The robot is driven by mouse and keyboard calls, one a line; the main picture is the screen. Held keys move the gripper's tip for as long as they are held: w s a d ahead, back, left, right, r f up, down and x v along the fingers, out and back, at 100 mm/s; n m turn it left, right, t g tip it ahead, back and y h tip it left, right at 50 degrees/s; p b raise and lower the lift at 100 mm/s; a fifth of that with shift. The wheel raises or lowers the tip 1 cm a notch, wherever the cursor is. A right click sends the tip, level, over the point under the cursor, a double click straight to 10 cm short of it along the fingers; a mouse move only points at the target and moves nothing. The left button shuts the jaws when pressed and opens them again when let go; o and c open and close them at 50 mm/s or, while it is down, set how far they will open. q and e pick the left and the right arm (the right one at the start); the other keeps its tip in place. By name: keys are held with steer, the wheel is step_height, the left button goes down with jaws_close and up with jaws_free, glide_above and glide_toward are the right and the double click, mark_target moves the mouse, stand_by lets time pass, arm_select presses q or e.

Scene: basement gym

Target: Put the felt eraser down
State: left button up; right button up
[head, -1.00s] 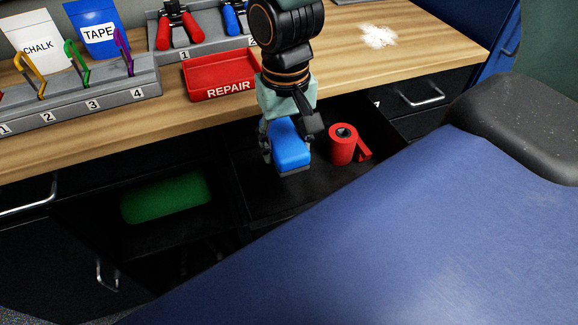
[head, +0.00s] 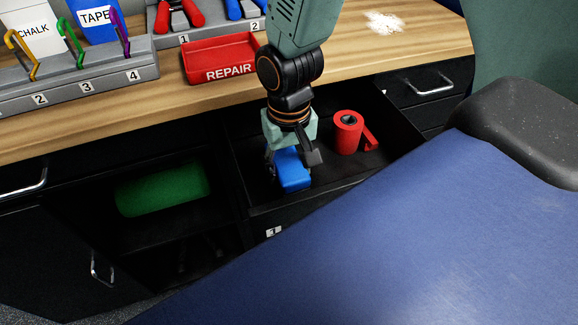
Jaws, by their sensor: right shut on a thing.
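The felt eraser (head: 293,170) is a blue block. It is in my right gripper (head: 292,163), which points down inside the open black drawer (head: 262,196). The gripper is shut on the eraser, with a dark finger on each side of it. The eraser is at or just above the drawer floor; I cannot tell whether it touches. My left gripper is not in view.
A green roll (head: 163,188) lies in the open shelf at left. A red REPAIR tray (head: 221,60) sits on the wooden bench (head: 150,103). A blue padded bench (head: 400,240) fills the lower right.

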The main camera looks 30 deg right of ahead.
mark_target(289, 166)
steer(key=shift+s+a, duration=0.1)
steer(key=shift+a, duration=0.1)
steer(key=o, duration=1.3)
steer(key=shift+d+f, duration=0.1)
steer(key=shift+d, duration=0.05)
steer(key=shift+c, duration=0.2)
steer(key=shift+r, duration=0.45)
step_height(289, 166, up, 12)
steer(key=p, duration=0.4)
steer(key=shift+f+p, duration=0.2)
steer(key=shift+p, duration=0.15)
